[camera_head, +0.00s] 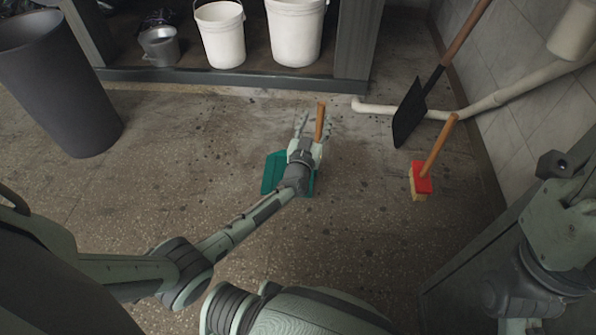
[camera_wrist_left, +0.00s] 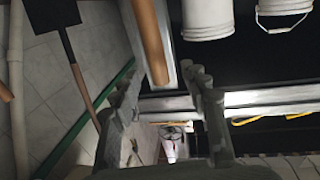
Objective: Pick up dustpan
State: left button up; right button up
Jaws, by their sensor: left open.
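The dustpan is on the floor, with a teal pan (camera_head: 272,174) partly hidden behind my left gripper and wrist. Its wooden handle (camera_head: 320,118) sticks up past the fingers. My left gripper (camera_head: 314,128) is open at the dustpan, with the handle appearing between its fingers, nearer the right one. In the left wrist view, the wooden handle (camera_wrist_left: 150,40) comes down from the top toward the gap of the open left gripper (camera_wrist_left: 163,92). Contact between fingers and handle cannot be told. Only arm parts of mine show at the right edge, with no right gripper visible.
A red-headed brush (camera_head: 421,178) stands to the right, and a black shovel (camera_head: 410,112) leans by the wall. White buckets (camera_head: 221,35) and a metal pot (camera_head: 160,45) sit on a low shelf. A dark bin (camera_head: 60,85) stands left. Floor around the dustpan is clear.

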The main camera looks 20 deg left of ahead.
aim_at(320, 115)
pick_arm(q)
jog(key=w+b, duration=0.2)
jog(key=w, duration=0.1)
jog(key=w+b, duration=0.1)
jog(key=shift+w+a+f+b, duration=0.15)
jog(key=shift+w+f+b, duration=0.15)
jog(key=shift+f, duration=0.05)
jog(key=shift+w+r, duration=0.15)
jog(key=shift+w, duration=0.05)
jog(key=shift+c, duration=0.2)
grip_shut()
jog(key=shift+r, duration=0.2)
